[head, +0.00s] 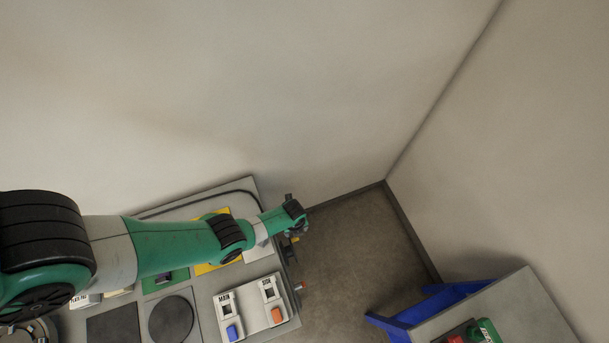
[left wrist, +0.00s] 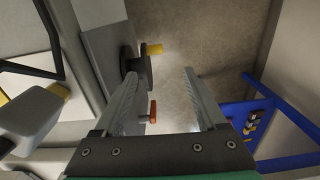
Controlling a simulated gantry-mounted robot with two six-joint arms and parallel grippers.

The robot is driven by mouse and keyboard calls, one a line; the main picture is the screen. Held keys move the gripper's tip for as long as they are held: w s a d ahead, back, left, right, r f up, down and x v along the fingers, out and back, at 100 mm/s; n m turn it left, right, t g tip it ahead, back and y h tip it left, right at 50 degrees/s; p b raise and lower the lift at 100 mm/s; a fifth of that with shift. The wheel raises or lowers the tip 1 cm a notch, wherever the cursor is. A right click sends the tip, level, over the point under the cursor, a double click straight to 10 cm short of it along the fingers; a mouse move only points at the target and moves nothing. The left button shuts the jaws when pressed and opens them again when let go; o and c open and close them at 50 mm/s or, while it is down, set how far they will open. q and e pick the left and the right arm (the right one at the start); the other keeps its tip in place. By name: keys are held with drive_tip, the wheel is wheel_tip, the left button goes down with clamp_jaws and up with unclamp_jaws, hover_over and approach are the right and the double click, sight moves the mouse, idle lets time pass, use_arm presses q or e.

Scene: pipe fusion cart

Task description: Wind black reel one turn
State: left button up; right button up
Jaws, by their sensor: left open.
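A dark, reel-like part (left wrist: 146,70) with a yellow handle (left wrist: 153,49) sticks out from the side of the grey cart (left wrist: 103,50) in the left wrist view. I take it for the black reel. My left gripper (left wrist: 160,74) is open, its two fingers spread and nothing held between them. The reel lies beyond the left finger, which partly covers it; I cannot tell if they touch. In the head view my left arm reaches across the cart top to its right edge, and the gripper's fingers cannot be made out there. My right gripper is not in view.
An orange-red knob (left wrist: 153,111) also projects from the cart side below the reel. Two switch blocks (head: 248,304) sit on the cart top. A blue-legged table (head: 455,312) stands at lower right. Bare floor (head: 350,240) lies between cart and table; walls close the corner.

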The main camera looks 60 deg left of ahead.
sight(295, 239)
use_arm(q)
drive_tip(key=f+b, duration=0.8)
drive_tip(key=s+f+b, duration=0.1)
drive_tip(key=f+b, duration=0.3)
drive_tip(key=shift+a+f, duration=0.1)
drive_tip(key=shift+f, duration=0.2)
drive_tip(key=shift+r, duration=0.1)
clamp_jaws()
drive_tip(key=shift+r+p, duration=0.1)
drive_tip(key=shift+p, duration=0.2)
